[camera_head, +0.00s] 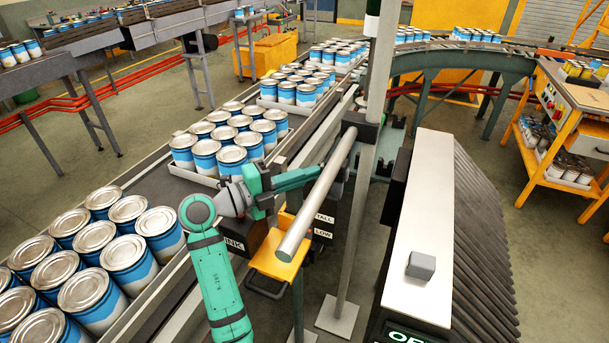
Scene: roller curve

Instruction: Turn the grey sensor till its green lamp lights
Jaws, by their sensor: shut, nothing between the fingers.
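A thick grey cylinder (318,195) slants down toward me from a dark bracket (360,124) on an upright post; I cannot tell whether it is the sensor. A small grey block (421,265) lies on a white cabinet top (415,220). My green arm rises from the bottom and bends right beside the conveyor. My gripper (308,174) reaches toward the post; it is shut and empty. Its tips are partly hidden near the cylinder, and contact cannot be told. No lit green lamp can be made out on a sensor.
Trays of blue-and-white cans (232,155) stand on the conveyor left of the post. A yellow bracket (277,258) and panels marked TALL and LOW (323,226) sit below the cylinder.

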